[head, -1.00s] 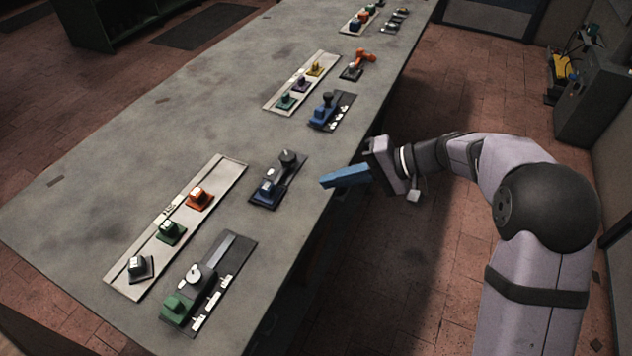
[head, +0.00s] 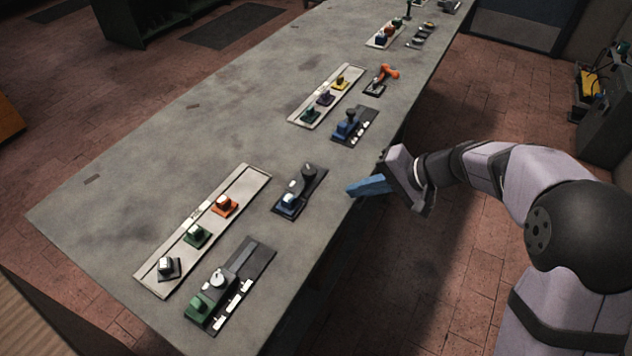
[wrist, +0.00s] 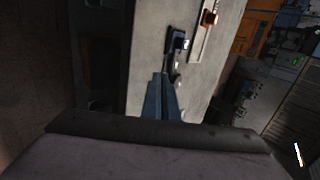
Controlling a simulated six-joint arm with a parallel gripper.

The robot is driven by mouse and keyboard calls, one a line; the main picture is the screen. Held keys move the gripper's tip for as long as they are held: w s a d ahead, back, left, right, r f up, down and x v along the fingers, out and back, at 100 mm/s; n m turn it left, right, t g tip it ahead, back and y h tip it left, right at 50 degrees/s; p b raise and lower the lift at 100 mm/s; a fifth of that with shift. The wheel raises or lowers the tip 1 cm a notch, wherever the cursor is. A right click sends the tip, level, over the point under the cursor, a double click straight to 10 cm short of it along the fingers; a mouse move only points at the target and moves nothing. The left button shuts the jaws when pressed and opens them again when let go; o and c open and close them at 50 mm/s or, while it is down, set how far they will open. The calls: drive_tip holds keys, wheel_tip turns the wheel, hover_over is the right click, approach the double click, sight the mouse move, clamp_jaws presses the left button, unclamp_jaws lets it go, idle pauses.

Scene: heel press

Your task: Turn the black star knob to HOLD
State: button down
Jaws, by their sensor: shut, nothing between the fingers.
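Several dark knobs stand on the long grey bench (head: 120,190), too small to tell which is star-shaped or to read any HOLD mark. One round black knob (head: 308,170) stands at the far end of a dark plate that also carries a blue-grey block (head: 289,202). Another dark knob (head: 351,116) tops a blue block farther along. My gripper (head: 349,190), with blue fingers, is shut and empty at the bench's right edge, right of and apart from the nearer plate. In the wrist view the shut fingers (wrist: 158,76) point toward a dark plate (wrist: 170,38).
A pale strip (head: 177,245) carries orange, green and grey knobs. A green block (head: 199,305) sits on a dark plate at the near end. Farther along are another pale strip (head: 325,97) and an orange handle (head: 389,72). The bench's left side is mostly clear.

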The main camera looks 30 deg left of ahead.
sight(302, 191)
drive_tip(key=p+x, duration=0.1)
drive_tip(key=x, duration=0.9)
drive_tip(key=shift+s+p, duration=0.1)
drive_tip(key=shift+p, duration=0.2)
drive_tip(key=shift+a+p, duration=0.55)
drive_tip(key=shift+a, duration=1.5)
drive_tip(key=shift+s+a+f, duration=0.1)
drive_tip(key=shift+f, duration=0.05)
drive_tip(key=shift+a+f+b, duration=0.1)
drive_tip(key=shift+b, duration=0.3)
drive_tip(key=shift+s+a+m+t+b, duration=0.15)
drive_tip(key=shift+a+m+t+b, duration=0.2)
drive_tip(key=shift+b, duration=0.35)
drive_tip(key=shift+r, duration=0.25)
